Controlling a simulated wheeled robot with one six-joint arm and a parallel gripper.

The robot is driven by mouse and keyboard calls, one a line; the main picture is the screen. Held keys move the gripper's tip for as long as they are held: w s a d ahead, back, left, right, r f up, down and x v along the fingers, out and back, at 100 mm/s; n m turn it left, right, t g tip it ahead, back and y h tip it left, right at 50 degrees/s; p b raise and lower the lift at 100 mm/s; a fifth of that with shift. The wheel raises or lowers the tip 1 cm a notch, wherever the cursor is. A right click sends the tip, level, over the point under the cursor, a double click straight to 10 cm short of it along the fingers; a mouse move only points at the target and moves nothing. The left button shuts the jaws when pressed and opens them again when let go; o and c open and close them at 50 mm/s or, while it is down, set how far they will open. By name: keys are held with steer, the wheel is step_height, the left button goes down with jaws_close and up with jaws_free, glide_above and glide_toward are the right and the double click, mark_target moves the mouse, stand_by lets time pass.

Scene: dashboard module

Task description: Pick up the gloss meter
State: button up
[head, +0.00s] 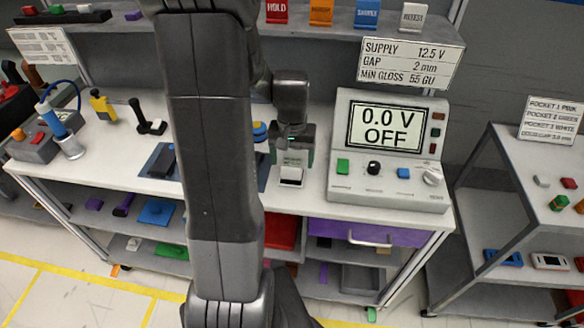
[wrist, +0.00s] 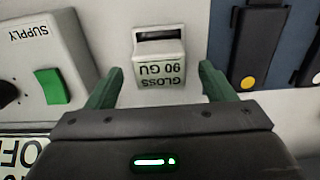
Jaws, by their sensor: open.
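The gloss meter (head: 291,175) is a small white box on the workbench top, left of the power supply. In the wrist view the gloss meter (wrist: 160,62) shows a dark slot and a label reading "GLOSS 90 GU". My gripper (head: 292,158) is over it, pointing down. In the wrist view my gripper (wrist: 162,78) is open, with one green finger on each side of the meter. Gaps show between the fingers and the meter, so it is not held. My arm hides part of the bench in the head view.
The power supply (head: 390,150), reading "0.0 V OFF", stands close on the right. A blue fixture (head: 160,162) with a dark block lies to the left. A shelf with labelled tags (head: 367,14) runs above the bench. Bare bench shows around the meter.

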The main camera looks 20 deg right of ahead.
mark_target(292, 162)
steer(key=shift+f, duration=1.8)
steer(key=c, duration=1.2)
steer(key=shift+r, duration=0.1)
steer(key=shift+c, duration=0.2)
